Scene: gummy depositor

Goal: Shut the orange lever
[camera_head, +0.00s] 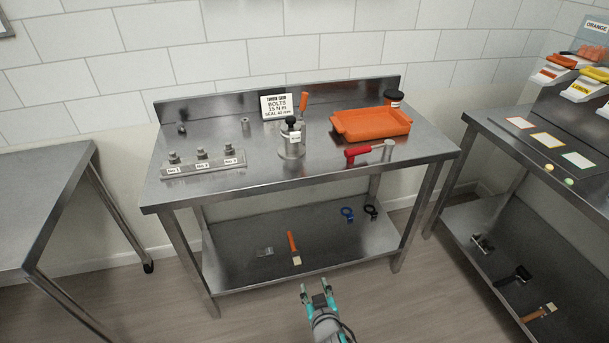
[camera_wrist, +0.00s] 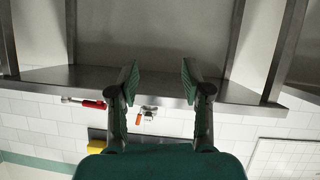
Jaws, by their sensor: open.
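At the right edge of the head view, the gummy depositor carries an orange lever (camera_head: 560,61) above a white spout with an orange label. A yellow lever (camera_head: 597,74) sits to its right, above a spout labelled lemon. I cannot tell how far the orange lever is open. My gripper (camera_head: 317,290) is low at bottom centre, far from the depositor and in front of the middle table. It is open and empty, with both fingers apart in the wrist view (camera_wrist: 159,75). The depositor is not visible in the wrist view.
The middle steel table (camera_head: 330,179) holds an orange tray (camera_head: 372,125), a red-handled tool (camera_head: 358,152), a clamp-like device (camera_head: 291,140) and a bolt block (camera_head: 203,166). The depositor's table (camera_head: 490,125) has coloured cards and small gummies. Floor shows between the tables.

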